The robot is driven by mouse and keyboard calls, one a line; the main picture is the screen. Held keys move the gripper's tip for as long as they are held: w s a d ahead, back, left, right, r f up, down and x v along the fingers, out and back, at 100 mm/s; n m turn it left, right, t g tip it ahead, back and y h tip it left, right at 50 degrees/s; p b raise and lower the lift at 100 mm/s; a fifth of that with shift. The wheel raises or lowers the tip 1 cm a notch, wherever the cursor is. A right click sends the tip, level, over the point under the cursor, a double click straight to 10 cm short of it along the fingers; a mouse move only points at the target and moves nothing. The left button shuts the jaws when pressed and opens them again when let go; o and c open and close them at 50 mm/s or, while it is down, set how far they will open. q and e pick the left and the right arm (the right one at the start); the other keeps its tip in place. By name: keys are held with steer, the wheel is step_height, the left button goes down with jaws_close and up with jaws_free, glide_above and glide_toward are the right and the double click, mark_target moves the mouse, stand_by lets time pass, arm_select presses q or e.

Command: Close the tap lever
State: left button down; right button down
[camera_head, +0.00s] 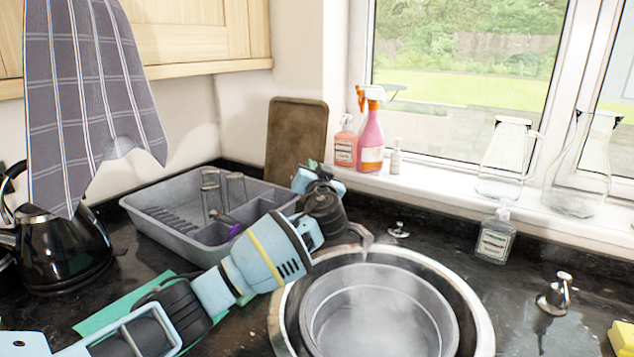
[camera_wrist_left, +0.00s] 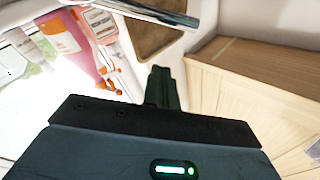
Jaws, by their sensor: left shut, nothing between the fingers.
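My left arm reaches from the lower left, and my left gripper (camera_head: 318,182) is behind the sink's left rear edge, beside the tap. Its shut, empty fingers also show in the left wrist view (camera_wrist_left: 164,88). A short chrome part, which looks like the tap's spout (camera_head: 362,237), shows just right of my wrist at the sink's rear rim. The rest of the tap is hidden behind my wrist, and I cannot make out the lever in the head view. A chrome bar (camera_wrist_left: 140,10), probably part of the tap, crosses the top of the wrist view, apart from the fingers.
A round steel sink (camera_head: 480,310) holds a large pot (camera_head: 380,315). A grey dish rack (camera_head: 165,225) stands behind my forearm. A black kettle (camera_head: 60,250) is at left below a hanging towel (camera_head: 90,90). Bottles (camera_head: 370,135) and glass jugs (camera_head: 505,160) line the windowsill.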

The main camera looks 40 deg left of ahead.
arm_select(q)
steer(key=shift+s+a+f+b, duration=0.1)
steer(key=shift+a+f+b, duration=0.15)
steer(key=shift+a+f, duration=0.5)
steer(key=shift+a+f+b, duration=0.25)
steer(key=shift+a+f, duration=0.25)
steer(key=shift+f, duration=0.35)
arm_select(e)
steer(key=shift+s+f, duration=0.1)
steer(key=shift+f, duration=0.55)
steer(key=shift+a, duration=0.1)
